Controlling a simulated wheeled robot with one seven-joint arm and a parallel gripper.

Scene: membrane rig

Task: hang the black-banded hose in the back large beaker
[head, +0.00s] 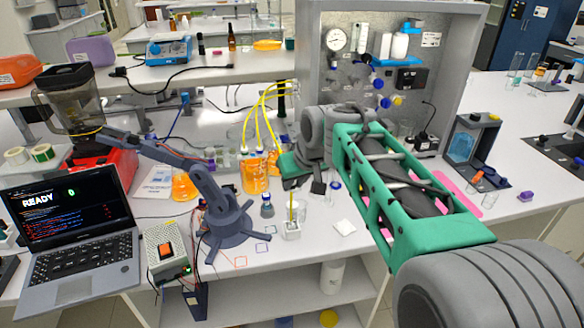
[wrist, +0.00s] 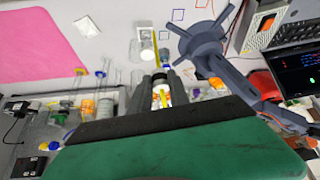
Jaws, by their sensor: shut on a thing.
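Several yellow hoses (head: 262,112) arch down from the rig panel in the head view. Two drop toward a large beaker of orange liquid (head: 254,180) on the bench. More orange (head: 273,161) shows just behind and right of it, partly hidden by my gripper; it may be the back large beaker. My gripper (head: 290,180) is right of these beakers, and its fingertips are hard to make out there. In the wrist view my gripper (wrist: 160,84) is shut on a thin yellow hose (wrist: 157,99). I cannot make out its black band or whether its end is over a beaker.
A small blue-grey robot arm (head: 225,215) stands left of the beakers, near an orange flask (head: 184,187). A laptop (head: 70,235) is at left. A pink mat (head: 460,197) lies at right.

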